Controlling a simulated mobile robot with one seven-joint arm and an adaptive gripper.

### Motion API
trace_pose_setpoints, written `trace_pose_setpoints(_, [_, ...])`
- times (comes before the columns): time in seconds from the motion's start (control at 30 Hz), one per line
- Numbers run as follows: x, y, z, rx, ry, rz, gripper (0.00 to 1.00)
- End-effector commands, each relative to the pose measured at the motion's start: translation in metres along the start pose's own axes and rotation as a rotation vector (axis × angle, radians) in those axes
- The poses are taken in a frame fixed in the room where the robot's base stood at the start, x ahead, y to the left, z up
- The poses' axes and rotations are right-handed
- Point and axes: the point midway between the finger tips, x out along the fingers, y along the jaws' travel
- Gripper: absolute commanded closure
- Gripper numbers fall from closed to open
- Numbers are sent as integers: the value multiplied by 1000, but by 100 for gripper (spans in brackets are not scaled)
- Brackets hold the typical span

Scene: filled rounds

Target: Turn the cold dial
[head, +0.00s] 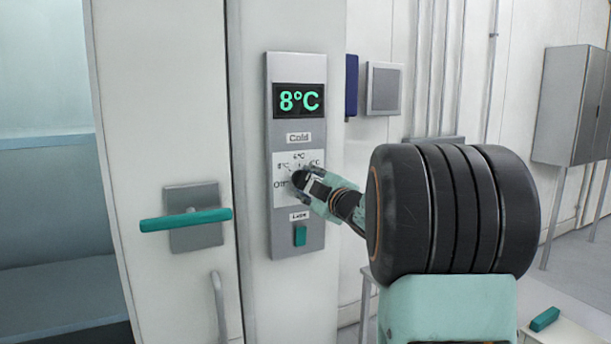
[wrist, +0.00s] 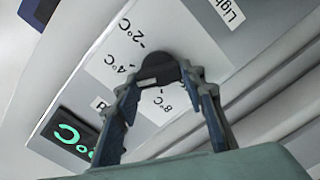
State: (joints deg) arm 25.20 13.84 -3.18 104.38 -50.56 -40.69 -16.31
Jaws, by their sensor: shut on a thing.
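The cold dial is a dark round knob (head: 299,179) on a white scale plate in the middle of the grey control panel (head: 282,240). Above it are the "Cold" label (head: 299,138) and a display (head: 298,100) that reads 8°C in green. My gripper (head: 309,185) is at the dial from the right and partly hides the scale. In the wrist view the black dial (wrist: 158,66) sits between the two fingertips of my gripper (wrist: 160,78), which are shut on it. The dial's pointer direction cannot be made out. "Off" and 8°C marks show at left.
Below the dial is a green switch (head: 300,235) with a small label. To the left is a white door with a teal handle (head: 186,219). A grey wall box (head: 383,88) and pipes stand behind, at right. My arm fills the right foreground.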

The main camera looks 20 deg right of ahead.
Motion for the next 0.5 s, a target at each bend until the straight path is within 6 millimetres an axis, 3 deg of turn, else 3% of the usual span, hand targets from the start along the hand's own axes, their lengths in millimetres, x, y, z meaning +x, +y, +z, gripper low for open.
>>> trace_pose_setpoints(0.5, [0,2,0,305,-1,0,87])
